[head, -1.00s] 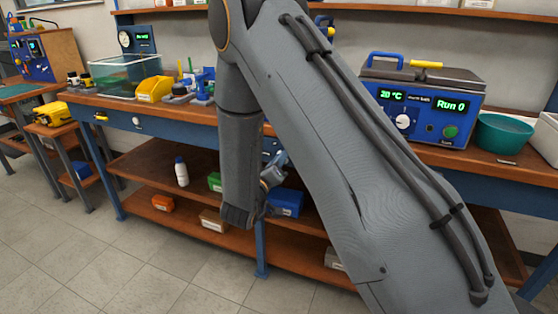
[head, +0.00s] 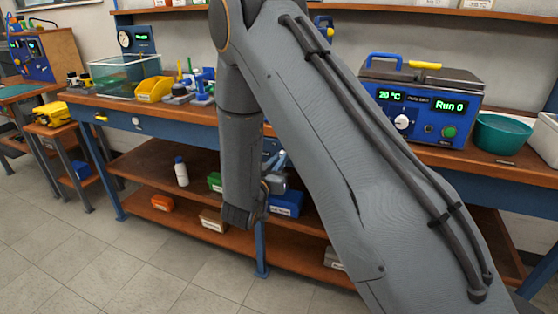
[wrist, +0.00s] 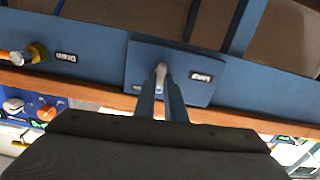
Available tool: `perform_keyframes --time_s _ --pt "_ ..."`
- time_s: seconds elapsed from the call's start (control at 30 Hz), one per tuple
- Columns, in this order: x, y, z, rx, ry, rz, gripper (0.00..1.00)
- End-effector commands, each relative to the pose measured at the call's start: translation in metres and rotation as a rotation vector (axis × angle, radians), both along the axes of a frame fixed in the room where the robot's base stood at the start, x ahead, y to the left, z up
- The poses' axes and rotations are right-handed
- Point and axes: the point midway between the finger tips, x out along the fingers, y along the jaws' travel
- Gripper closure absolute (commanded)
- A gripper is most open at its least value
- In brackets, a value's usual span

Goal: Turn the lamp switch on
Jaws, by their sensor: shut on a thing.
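The lamp switch is on a blue plate (wrist: 195,62) on the bench's blue front, in the wrist view, which appears upside down. A label beside it seems to read "Lamp". Its small pale lever (wrist: 161,69) sticks out from the middle of the plate. My gripper (wrist: 162,84) is shut on the lever, with its two narrow fingers close together around it. In the head view my own arm hides the fingertips and most of the switch. The lever's exact angle is hard to tell.
The wooden bench edge (wrist: 90,89) runs close by. A water bath (head: 418,105) and a teal bowl (head: 502,133) stand on the bench.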

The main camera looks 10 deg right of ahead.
Motion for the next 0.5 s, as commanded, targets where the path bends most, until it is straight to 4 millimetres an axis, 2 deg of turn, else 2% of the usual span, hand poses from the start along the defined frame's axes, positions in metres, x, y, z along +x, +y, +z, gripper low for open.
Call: perform_keyframes --time_s 0.5 --pt "-0.0007 -0.0014 -0.0009 0.385 -0.28 0.001 1.0"
